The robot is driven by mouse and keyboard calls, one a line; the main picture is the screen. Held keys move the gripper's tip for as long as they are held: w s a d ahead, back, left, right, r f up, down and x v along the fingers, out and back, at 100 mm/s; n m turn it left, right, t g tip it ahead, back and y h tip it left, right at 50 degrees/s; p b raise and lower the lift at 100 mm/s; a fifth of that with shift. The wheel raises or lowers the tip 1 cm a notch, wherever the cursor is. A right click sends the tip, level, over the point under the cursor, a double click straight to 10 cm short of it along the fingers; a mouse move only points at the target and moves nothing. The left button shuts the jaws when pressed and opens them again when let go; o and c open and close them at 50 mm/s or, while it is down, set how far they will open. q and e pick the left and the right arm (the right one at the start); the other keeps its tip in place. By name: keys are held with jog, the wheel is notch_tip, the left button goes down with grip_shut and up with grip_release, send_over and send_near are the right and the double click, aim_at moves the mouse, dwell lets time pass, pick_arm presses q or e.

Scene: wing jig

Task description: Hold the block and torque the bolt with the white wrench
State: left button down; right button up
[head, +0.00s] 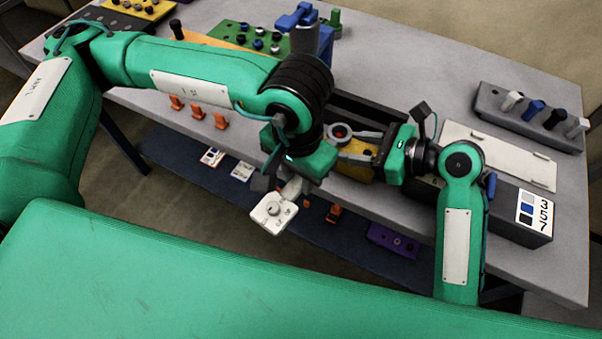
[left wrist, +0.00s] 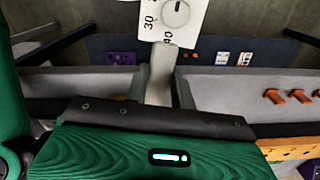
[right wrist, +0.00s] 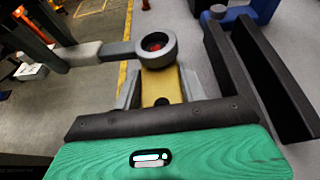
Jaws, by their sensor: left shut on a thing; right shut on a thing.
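The white wrench's square dial end (head: 272,212) hangs out over the table's front edge. It also shows in the left wrist view (left wrist: 172,18), with 30 and 40 on its face. My left gripper (head: 291,178) is shut on the wrench's handle (left wrist: 158,75). The grey ring end (right wrist: 155,46) lies over the yellow block (right wrist: 160,86), and red shows inside the ring, likely the bolt. I cannot tell how deep the ring sits. My right gripper (right wrist: 158,92) is shut on the yellow block, which also shows in the head view (head: 354,172).
A grey rack (head: 531,112) with several sockets and a white plate (head: 497,155) stand at the right. A dark box (head: 522,229) marked 3 5 7 is at the front right. A green board (head: 250,45) and a blue stand (head: 318,43) are at the back. Orange clips line the front edge.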

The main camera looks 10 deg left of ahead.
pick_arm(q)
jog(key=shift+a, duration=0.1)
jog(key=shift+w+a+m, duration=0.35)
jog(key=shift+a+m, duration=0.2)
jog(key=shift+m, duration=0.05)
jog(key=shift+w+a+m, duration=0.3)
jog(key=shift+a+m, duration=0.25)
jog(key=shift+m, duration=0.05)
jog(key=shift+w, duration=0.1)
jog(key=shift+w+a+m, duration=0.8)
jog(key=shift+a+m, duration=0.2)
jog(key=shift+m, duration=0.2)
